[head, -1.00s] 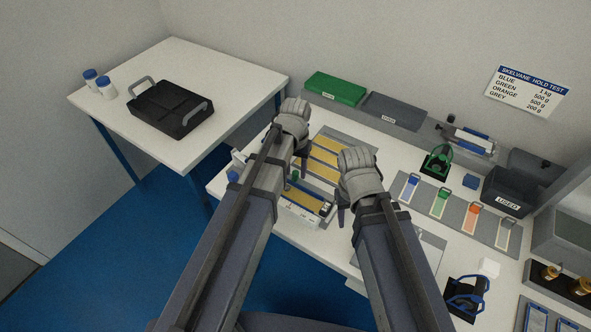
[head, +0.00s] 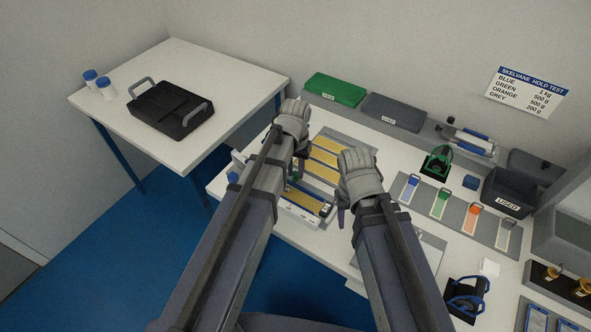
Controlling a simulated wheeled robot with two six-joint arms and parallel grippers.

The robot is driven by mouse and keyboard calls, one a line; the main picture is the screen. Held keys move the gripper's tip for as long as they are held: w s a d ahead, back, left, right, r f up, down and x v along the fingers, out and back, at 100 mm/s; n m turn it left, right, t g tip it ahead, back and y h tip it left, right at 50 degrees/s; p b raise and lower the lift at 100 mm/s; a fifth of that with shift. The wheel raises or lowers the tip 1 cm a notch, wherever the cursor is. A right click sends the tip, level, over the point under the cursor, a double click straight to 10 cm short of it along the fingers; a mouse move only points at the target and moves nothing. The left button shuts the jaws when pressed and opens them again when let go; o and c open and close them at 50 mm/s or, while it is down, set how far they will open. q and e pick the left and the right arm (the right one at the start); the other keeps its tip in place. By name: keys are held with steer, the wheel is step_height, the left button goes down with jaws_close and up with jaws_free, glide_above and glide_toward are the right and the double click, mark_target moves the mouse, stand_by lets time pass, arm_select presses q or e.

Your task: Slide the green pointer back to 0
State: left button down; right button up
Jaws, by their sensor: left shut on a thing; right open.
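The hardness tester (head: 297,215) lies on the white bench, with a pale front carrying markings and a yellow strip (head: 303,199) on top. The small green pointer (head: 294,178) shows at its left part, mostly covered by my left arm and gripper. My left gripper (head: 298,172) is shut at the pointer, and its fingertips are partly hidden. My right gripper (head: 341,217) is open and empty, just right of the tester's right end. The scale figures are too small to read, so the pointer's value cannot be told.
Yellow strips (head: 325,158) lie on a grey mat behind the tester. Coloured tags (head: 439,203) lie on a grey mat at right. A blue-handled black holder (head: 466,297) sits front right.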

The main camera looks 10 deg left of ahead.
stand_by(0.5)
arm_select(q)
steer(key=a, duration=0.2)
steer(key=w+a, duration=0.2)
steer(key=a, duration=0.1)
steer(key=shift+w+a, duration=0.2)
steer(key=shift+a, duration=0.1)
steer(key=shift+w+a, duration=0.1)
steer(key=shift+a, duration=0.05)
arm_select(e)
steer(key=shift+d, duration=0.1)
arm_select(q)
steer(key=c, duration=0.7)
jaws_free()
steer(key=shift+a, duration=0.1)
steer(key=shift+c, duration=0.2)
steer(key=shift+o, duration=0.2)
